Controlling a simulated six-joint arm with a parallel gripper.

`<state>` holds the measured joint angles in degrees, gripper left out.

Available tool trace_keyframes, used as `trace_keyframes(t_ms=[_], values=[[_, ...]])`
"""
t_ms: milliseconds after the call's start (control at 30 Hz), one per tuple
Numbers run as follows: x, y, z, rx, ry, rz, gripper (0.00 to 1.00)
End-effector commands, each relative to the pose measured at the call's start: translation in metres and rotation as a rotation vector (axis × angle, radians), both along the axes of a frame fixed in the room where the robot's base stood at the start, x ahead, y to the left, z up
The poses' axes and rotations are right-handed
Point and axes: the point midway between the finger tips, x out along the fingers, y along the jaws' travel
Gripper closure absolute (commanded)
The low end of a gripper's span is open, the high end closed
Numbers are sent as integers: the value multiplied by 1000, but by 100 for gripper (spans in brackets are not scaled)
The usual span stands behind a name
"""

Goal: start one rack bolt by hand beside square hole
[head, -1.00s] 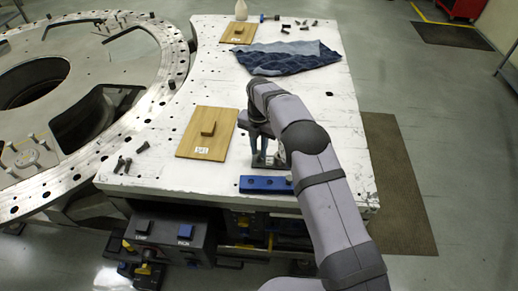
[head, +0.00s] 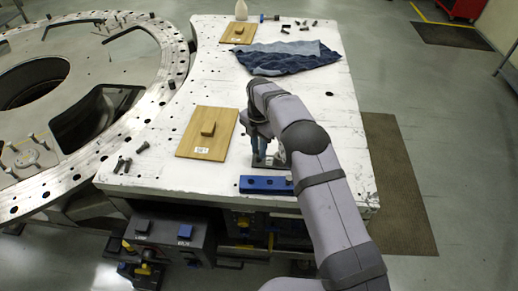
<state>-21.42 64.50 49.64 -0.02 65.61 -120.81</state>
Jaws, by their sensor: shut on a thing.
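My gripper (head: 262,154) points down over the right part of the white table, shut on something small. The held thing is mostly hidden by the fingers and arm; it looks like a bolt but I cannot tell clearly. The fingertips are just above or at a small dark plate (head: 268,164), partly covered by my arm. A blue rack (head: 262,185) with several holes lies just in front of it. The turret plate (head: 92,158), a large metal ring with rim holes, stands at the left. I cannot make out a square hole.
A wooden board (head: 190,147) with a block lies left of my gripper; a second board (head: 236,36) lies at the back. Loose bolts (head: 124,163) lie near the left front edge, others at the back. A denim cloth (head: 288,58) lies behind my arm.

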Motion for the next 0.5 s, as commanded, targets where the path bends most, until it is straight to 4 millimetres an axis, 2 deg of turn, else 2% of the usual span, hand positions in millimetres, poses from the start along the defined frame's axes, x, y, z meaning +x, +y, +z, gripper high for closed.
trace_keyframes(t_ms=[167,500], values=[[-1,-1,-2,-2,4,-35,100],[-2,-1,-3,-2,6,-285,100]])
